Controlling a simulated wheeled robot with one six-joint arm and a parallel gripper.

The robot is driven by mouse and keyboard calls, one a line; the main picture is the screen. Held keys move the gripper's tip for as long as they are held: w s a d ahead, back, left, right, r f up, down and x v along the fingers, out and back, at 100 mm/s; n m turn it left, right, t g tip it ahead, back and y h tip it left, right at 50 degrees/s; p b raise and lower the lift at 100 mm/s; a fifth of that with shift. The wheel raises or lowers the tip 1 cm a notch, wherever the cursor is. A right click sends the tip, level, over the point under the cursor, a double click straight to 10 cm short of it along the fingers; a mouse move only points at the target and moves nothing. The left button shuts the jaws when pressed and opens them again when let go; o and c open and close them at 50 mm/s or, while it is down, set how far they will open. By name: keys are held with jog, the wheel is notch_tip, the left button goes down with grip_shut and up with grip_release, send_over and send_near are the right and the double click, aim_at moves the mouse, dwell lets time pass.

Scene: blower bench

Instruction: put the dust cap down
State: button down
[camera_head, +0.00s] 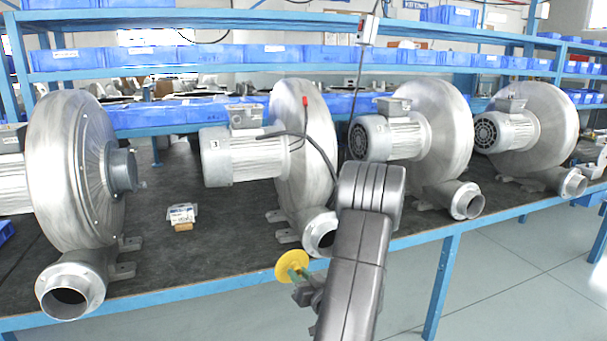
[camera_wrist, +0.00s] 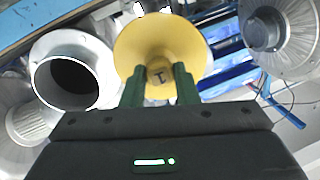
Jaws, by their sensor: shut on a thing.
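The dust cap is a yellow disc (camera_head: 292,265) with a small hub. It is held off the bench's front edge, at the lower middle of the head view. In the wrist view the yellow dust cap (camera_wrist: 185,45) faces the camera. My gripper (camera_wrist: 160,88) has green fingers shut on its hub, which bears a dark mark. In the head view my gripper (camera_head: 303,284) is partly hidden by my grey arm. The cap is near the outlet of the second blower (camera_head: 308,150), and I cannot tell whether they touch.
The dark bench top (camera_head: 200,255) has free room between the first blower (camera_head: 65,160) and the second, around a small white and tan item (camera_head: 183,216). More blowers (camera_head: 440,140) stand to the right. A cable with a hanging switch box (camera_head: 367,30) drops behind my arm.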

notch_tip(320, 180, up, 8)
jog(key=d+m+t+h+p, duration=0.1)
jog(key=m+h+p, duration=0.1)
jog(key=h+p, duration=0.2)
jog(key=shift+r+m+t+p, duration=0.2)
jog(key=shift+m+t+p, duration=0.2)
jog(key=shift+p, duration=0.45)
jog(key=shift+a, duration=0.1)
